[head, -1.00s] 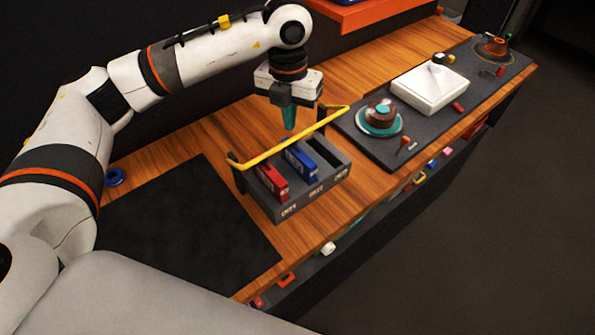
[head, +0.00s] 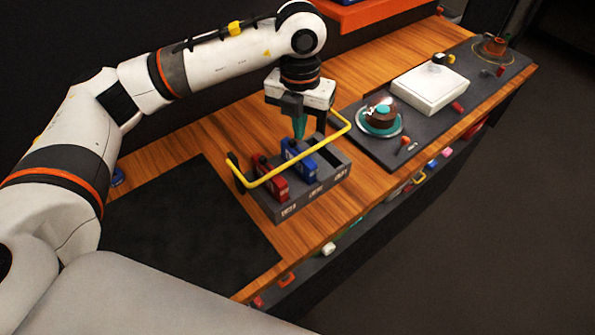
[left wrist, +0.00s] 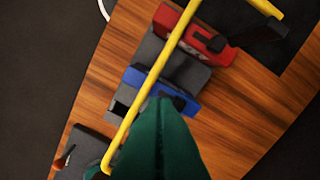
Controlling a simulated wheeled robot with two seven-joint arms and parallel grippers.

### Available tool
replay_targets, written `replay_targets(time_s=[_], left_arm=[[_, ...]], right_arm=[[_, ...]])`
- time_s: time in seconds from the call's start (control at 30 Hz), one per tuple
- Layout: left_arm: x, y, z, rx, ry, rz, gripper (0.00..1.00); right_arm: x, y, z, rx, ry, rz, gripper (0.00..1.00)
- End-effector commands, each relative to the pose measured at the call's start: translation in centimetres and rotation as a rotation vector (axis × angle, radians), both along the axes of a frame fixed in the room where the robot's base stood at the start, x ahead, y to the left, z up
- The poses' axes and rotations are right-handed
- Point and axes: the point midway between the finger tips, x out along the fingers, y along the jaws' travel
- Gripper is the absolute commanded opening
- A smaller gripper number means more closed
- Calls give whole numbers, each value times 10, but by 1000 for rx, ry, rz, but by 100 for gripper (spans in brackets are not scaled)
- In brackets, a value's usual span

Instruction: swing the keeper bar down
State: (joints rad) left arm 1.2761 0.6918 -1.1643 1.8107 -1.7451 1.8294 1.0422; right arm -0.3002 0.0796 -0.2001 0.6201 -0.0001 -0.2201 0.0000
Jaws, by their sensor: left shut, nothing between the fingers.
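The yellow keeper bar (head: 300,156) is a U-shaped rail hinged on the dark cartridge rack (head: 290,210). In the head view its long side crosses in front of the upper parts of the red cartridge (head: 272,181) and blue cartridge (head: 300,160). My left gripper (head: 299,134) is shut and empty, its green fingertips pointing down on the back side of the bar, over the blue cartridge. In the left wrist view the bar (left wrist: 165,65) runs diagonally past the shut fingers (left wrist: 160,130); I cannot tell whether they touch it. My right gripper is out of view.
The third rack slot is empty. A dark mat (head: 190,220) lies left of the rack. To the right, a dark panel (head: 376,150) carries a trackball (head: 382,112) and a white box (head: 430,88). An orange shelf (head: 365,12) is above at the back.

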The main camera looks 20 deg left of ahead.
Motion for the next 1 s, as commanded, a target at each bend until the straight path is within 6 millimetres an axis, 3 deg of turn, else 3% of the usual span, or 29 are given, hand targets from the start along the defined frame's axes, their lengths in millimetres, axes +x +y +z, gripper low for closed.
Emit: replay_targets(time_s=[0.27,1.0], left_arm=[[0,0,3,0,0,0,0],[1,0,62,-1,-1,0,0]], right_arm=[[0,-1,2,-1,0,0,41],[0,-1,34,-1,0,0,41]])
